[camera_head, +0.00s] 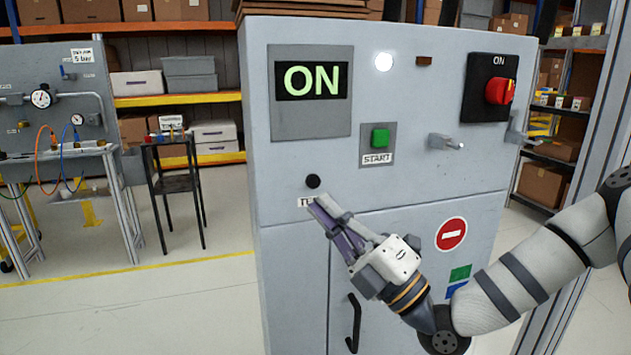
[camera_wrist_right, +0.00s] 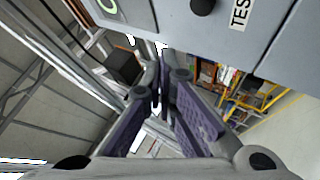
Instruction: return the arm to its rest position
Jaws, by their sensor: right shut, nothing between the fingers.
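My right gripper (camera_head: 318,205) is in front of the grey cabinet (camera_head: 290,235), just below a round black button (camera_head: 313,181). Its fingers are shut with nothing between them, and they cover part of the label under the button. In the right wrist view the shut fingers (camera_wrist_right: 160,85) point up past the cabinet face, and the black button (camera_wrist_right: 203,6) and the TEST label (camera_wrist_right: 240,10) show at the top. Whether the fingertips touch the cabinet I cannot tell. My left gripper is in neither view.
The cabinet carries a lit ON display (camera_head: 312,80), a green START button (camera_head: 380,138), a red rotary switch (camera_head: 498,91) and a protruding metal handle (camera_head: 446,142). A black stand (camera_head: 175,183) and a pipe bench (camera_head: 60,150) are at left. Open floor lies between.

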